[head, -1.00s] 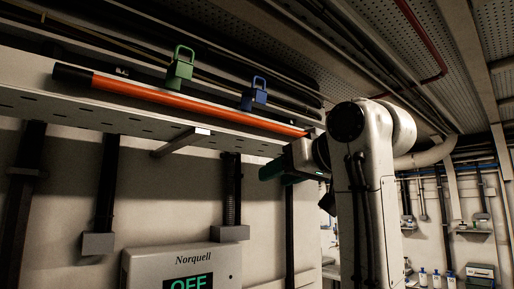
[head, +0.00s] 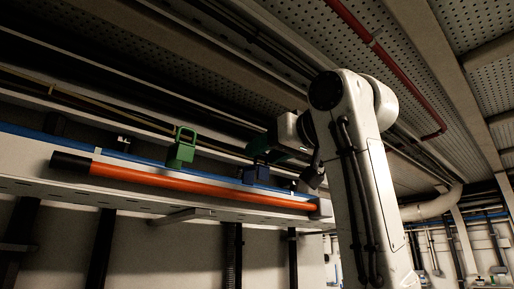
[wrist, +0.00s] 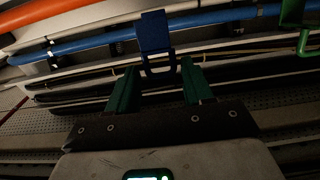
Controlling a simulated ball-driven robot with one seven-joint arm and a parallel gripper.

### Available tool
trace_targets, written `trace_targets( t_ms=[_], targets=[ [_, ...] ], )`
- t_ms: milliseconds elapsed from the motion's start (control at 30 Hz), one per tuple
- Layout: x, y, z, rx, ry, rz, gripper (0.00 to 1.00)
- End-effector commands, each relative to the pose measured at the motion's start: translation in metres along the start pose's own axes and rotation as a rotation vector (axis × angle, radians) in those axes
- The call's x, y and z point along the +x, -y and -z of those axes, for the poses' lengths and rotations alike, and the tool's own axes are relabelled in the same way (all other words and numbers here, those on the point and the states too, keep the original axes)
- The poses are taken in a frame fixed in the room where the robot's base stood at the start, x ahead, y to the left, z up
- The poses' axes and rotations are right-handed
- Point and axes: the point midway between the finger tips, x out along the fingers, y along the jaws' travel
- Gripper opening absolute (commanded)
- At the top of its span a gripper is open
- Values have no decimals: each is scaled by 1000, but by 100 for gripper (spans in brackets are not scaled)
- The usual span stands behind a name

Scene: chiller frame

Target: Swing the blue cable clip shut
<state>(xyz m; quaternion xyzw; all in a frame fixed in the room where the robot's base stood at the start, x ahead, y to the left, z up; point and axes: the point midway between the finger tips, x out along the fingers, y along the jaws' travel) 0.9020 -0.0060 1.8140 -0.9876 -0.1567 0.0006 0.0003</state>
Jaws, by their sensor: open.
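The blue cable clip (head: 256,174) stands at the right half of the tray edge, behind the orange tube, partly hidden by my gripper in the head view. In the wrist view the blue clip (wrist: 153,34) is at top centre, with its open loop handle pointing toward me. My gripper (wrist: 158,68) is open, its two green fingers apart on either side of the loop's end. I cannot tell whether they touch it. In the head view my gripper (head: 258,149) is just above and behind the clip. The clip's flap appears raised.
A green clip (head: 181,149) stands to the left, and it also shows at the wrist view's top right (wrist: 302,38). An orange tube (head: 200,190) runs along the tray front. A blue cable (head: 30,134) runs behind it. Dark pipes lie close behind my gripper.

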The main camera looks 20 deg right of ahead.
Motion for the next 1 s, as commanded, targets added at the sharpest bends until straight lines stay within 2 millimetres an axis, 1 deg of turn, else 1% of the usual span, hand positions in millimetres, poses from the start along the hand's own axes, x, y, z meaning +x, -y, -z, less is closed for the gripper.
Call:
trace_targets(
  t_ms=[33, 100, 233, 367, 600, 667, 1000],
  targets=[
    [8, 0, 3, 0, 2, 0, 51],
    [18, 0, 2, 0, 2, 0, 51],
    [29, 0, 1, 0, 0, 0, 51],
    [33, 0, 0, -1, 0, 0, 51],
    [34, 0, 0, -1, -1, 0, 51],
    [34, 0, 0, -1, -1, 0, 46],
    [33, 0, 0, 0, -1, -1, 14]
  ],
)
